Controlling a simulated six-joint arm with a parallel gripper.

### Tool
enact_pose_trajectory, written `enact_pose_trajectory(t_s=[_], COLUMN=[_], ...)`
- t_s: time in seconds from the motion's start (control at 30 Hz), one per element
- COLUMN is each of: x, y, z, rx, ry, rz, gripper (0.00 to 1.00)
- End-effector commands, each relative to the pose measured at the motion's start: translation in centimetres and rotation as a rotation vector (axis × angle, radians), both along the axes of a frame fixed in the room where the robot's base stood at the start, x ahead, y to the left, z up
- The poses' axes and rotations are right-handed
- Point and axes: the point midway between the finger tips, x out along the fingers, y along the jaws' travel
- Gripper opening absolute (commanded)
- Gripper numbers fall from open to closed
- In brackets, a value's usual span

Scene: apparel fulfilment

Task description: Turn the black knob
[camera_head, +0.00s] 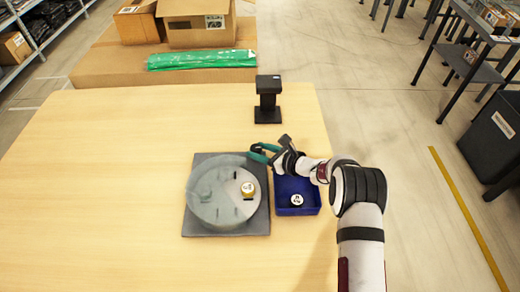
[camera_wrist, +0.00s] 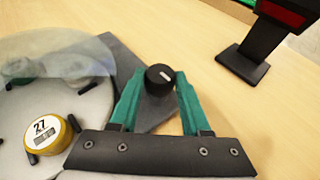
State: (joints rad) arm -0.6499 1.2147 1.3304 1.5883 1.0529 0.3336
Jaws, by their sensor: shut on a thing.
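The black knob (camera_wrist: 160,78) has a white mark on its top and sits at a corner of a grey square base. In the wrist view my gripper (camera_wrist: 158,92) has its two green fingers on either side of the knob, shut on it. In the head view my gripper (camera_head: 262,152) is at the upper right corner of the grey base (camera_head: 193,227), and the knob is hidden there. On the base lies a round disc under a clear cover (camera_head: 212,182). A yellow-rimmed puck (camera_wrist: 48,134) labelled 27 is on the disc, in an uncovered part.
A blue bin (camera_head: 309,208) with a black-and-white puck (camera_head: 296,200) stands right of the base, below my arm. A black stand (camera_head: 268,100) is behind. The wooden table (camera_head: 90,190) is clear on the left. Cardboard boxes and a green package (camera_head: 200,60) lie beyond it.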

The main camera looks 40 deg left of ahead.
Motion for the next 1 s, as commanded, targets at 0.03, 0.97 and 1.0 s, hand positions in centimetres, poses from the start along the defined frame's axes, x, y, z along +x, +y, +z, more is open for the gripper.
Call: enact_pose_trajectory(t_s=[0.03, 0.97, 1.0], x=[-0.27, -0.61, -0.60], y=[0.07, 0.23, 0.23], z=[0.06, 0.09, 0.09], rx=[0.000, 0.005, 0.005], ry=[0.002, 0.001, 0.001], rz=[-0.032, -0.412, -0.412], gripper=[0.00, 0.00, 0.00])
